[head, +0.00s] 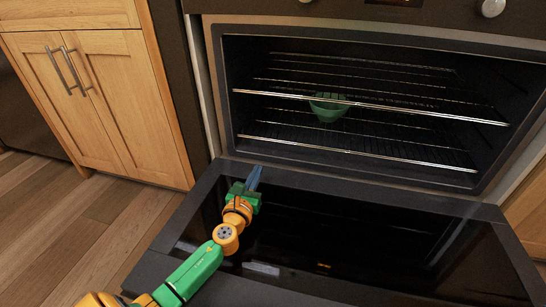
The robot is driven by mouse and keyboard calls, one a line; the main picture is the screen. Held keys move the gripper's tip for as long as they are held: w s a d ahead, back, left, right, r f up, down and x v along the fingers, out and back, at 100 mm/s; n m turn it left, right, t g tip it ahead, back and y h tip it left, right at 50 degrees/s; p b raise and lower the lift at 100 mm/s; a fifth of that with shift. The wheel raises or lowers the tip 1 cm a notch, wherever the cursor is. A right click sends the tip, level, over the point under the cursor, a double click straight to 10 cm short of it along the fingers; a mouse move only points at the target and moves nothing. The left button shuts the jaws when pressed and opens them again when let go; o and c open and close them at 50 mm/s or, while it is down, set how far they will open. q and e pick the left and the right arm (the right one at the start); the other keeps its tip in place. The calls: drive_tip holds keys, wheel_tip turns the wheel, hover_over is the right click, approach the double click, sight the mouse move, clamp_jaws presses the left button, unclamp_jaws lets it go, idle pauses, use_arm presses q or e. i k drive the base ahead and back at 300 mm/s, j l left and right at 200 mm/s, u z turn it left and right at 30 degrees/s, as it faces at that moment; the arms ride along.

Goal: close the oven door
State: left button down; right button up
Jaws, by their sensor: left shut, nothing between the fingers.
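The oven (225,92) is open, and its dark door (360,245) is folded down in front of the cavity. The inner face of the door is glossy black glass with a grey frame. My left gripper (254,176) is shut and empty, over the upper left part of the open door, near the hinge side. I cannot tell whether it touches the door. My left arm reaches in from the bottom left across the door's left side. The right gripper does not show.
A green bowl (328,108) sits inside the oven among wire racks (370,103). Wooden cabinets (95,85) with two metal handles stand at the left. The wooden floor (70,220) at the left is clear. An oven knob (491,7) shows at the top right.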

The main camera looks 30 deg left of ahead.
sight(313, 241)
drive_tip(key=k+j, duration=1.05)
drive_tip(key=k, duration=0.25)
